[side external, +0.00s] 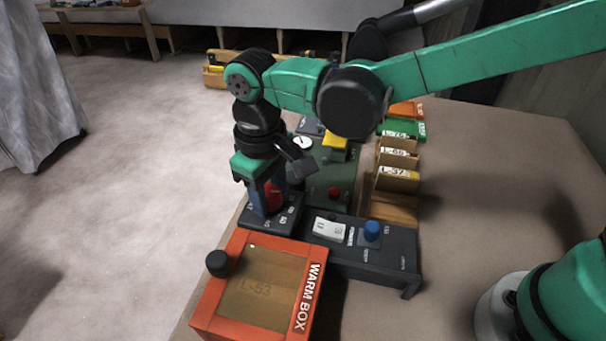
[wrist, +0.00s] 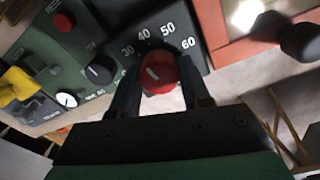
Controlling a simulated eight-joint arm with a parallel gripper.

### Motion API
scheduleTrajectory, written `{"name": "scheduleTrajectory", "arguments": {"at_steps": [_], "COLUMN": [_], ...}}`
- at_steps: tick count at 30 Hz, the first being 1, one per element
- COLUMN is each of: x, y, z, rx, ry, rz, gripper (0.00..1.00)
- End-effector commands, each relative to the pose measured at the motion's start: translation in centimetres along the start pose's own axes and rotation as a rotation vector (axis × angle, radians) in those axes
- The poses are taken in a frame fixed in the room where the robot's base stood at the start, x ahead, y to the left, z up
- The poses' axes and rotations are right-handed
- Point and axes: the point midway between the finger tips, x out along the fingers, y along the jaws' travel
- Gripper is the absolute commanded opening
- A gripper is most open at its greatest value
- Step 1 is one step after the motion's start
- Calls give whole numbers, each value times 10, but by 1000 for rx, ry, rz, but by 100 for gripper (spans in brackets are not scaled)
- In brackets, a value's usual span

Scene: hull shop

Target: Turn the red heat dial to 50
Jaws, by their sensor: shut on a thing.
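The red heat dial (wrist: 159,75) sits on a dark panel (wrist: 178,43) printed with 30, 40, 50 and 60 in the wrist view. A short white mark on the dial lies left of its middle and slants toward the upper left, on the 30 to 40 side; the exact reading is hard to tell. My gripper (wrist: 160,92) is shut on the dial, one finger on each side. In the side external view my gripper (side external: 266,203) points down over the panel, and the red dial (side external: 274,196) shows partly between its fingers.
The orange warm box (side external: 311,298) with a black knob (side external: 217,263) stands close in front. A white switch (side external: 328,230) and blue knob (side external: 371,230) sit to the right. A red button (side external: 334,193) and yellow part (side external: 335,141) are behind; a labelled wooden rack (side external: 397,180) stands beyond.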

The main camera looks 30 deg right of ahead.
Motion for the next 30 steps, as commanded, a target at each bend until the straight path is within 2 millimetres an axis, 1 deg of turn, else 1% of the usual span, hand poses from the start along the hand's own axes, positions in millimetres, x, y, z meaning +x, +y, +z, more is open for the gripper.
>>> {"name": "scheduleTrajectory", "arguments": {"at_steps": [18,24,30], "x": [0,0,0], "y": [0,0,0], "z": [0,0,0], "rx": [570,710,804], "ry": [-15,-18,-20], "rz": [-1,-1,-1], "gripper": [0,0,0]}}
